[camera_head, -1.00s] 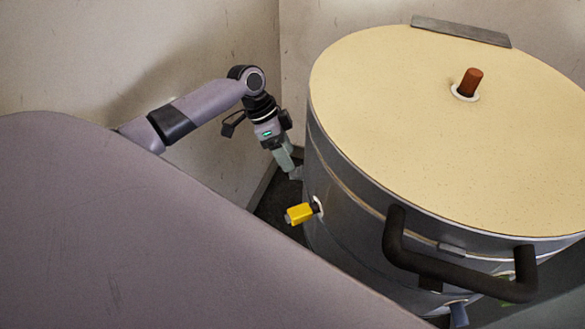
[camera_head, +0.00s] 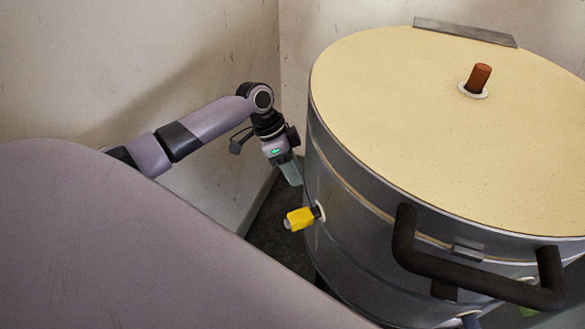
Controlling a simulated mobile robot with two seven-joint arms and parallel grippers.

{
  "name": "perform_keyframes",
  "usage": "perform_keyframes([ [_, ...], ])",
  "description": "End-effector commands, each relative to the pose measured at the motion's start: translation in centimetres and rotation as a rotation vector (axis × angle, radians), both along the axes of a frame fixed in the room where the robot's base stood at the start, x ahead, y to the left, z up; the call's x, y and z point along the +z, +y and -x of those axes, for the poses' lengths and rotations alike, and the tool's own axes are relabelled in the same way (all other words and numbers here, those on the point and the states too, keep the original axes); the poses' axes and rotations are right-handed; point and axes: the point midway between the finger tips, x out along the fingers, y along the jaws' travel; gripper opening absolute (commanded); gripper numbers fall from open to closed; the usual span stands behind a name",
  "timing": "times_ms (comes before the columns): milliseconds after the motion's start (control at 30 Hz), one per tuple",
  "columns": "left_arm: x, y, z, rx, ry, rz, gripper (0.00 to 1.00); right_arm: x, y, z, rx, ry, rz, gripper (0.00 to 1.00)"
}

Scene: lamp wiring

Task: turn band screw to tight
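A large grey metal drum (camera_head: 345,200) with a cream lid (camera_head: 420,110) fills the right side of the head view. A yellow block-shaped fitting (camera_head: 300,218) sticks out from its left side through a pale collar. Which part is the band screw I cannot tell for sure; a small metal piece (camera_head: 468,250) sits on the band behind the black handle. My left gripper (camera_head: 297,182) points down beside the drum wall, just above the yellow fitting. Its fingers are seen edge-on, so their opening does not show. Whether they touch the drum is unclear. My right gripper is not in view.
A thick black handle (camera_head: 480,275) juts out from the drum's front. A reddish-brown peg (camera_head: 479,78) stands in a white ring on the lid, and a flat grey strip (camera_head: 465,32) lies at its back edge. Scuffed walls (camera_head: 130,60) close the corner at the left and back.

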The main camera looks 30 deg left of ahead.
Motion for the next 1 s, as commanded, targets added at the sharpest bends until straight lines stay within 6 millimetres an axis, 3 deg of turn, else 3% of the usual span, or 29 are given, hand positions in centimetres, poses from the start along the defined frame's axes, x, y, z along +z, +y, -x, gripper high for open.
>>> perform_keyframes([
  [433, 0.3, -0.5, 0.7, -0.007, -0.119, -0.090, 0.08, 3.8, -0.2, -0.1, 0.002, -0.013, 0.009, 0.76],
  [900, -0.2, -0.7, 0.7, -0.010, -0.163, -0.118, 0.08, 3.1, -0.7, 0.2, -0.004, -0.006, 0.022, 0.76],
  [933, -0.2, -0.7, 0.7, -0.010, -0.163, -0.118, 0.41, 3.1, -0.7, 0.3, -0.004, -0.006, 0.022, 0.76],
  [1000, -0.2, -0.7, 0.7, -0.010, -0.162, -0.119, 0.61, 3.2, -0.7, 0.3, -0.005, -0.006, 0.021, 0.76],
])
